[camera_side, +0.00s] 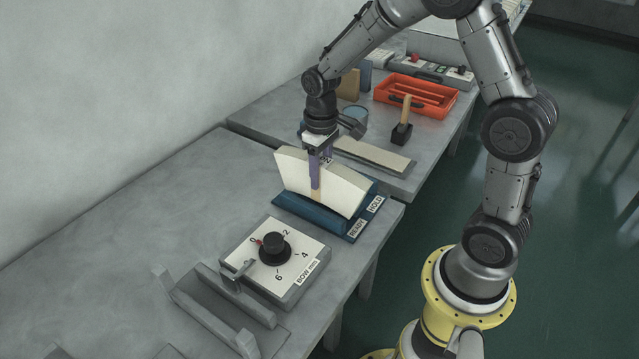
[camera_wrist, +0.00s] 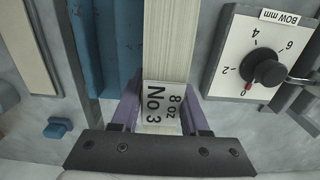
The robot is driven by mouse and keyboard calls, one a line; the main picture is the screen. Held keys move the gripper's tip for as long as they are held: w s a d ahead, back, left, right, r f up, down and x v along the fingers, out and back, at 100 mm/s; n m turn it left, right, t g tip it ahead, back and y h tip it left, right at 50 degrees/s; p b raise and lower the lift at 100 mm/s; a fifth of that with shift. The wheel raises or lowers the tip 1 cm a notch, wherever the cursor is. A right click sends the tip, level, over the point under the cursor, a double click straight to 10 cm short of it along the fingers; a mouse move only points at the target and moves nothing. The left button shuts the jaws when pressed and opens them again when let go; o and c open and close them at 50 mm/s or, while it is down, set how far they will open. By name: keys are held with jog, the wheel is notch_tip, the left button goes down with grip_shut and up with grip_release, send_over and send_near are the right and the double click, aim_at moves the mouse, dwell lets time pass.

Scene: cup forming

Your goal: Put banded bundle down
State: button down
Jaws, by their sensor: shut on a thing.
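The banded bundle is a cream stack (camera_side: 342,188) with a gently curved top edge. Its pale band reads "8 oz No 3" in the wrist view (camera_wrist: 165,105). My gripper (camera_side: 315,185) is shut on it at the band, with one purple finger on either side in the wrist view (camera_wrist: 163,113). The bundle stands on its long edge, at or just within a blue cradle (camera_side: 300,211). I cannot tell whether its underside touches the cradle floor. The cradle also shows left of the bundle in the wrist view (camera_wrist: 88,45). READY and HOLD labels (camera_side: 366,215) mark the cradle's right end.
A "BOW mm" dial box (camera_side: 306,252) stands close in front of the cradle, with a grey railed fixture (camera_side: 205,318) beyond it. Behind are a flat cream strip (camera_side: 372,154), a mallet (camera_side: 402,132) and a red tray (camera_side: 440,107). The table's left side is clear.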

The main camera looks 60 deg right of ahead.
jog(key=shift+w+f, duration=0.15)
jog(key=shift+f, duration=0.75)
jog(key=shift+w+f, duration=0.1)
jog(key=shift+f, duration=0.75)
jog(key=shift+f, duration=0.1)
jog(key=shift+c, duration=2)
grip_release()
jog(key=shift+f, duration=0.1)
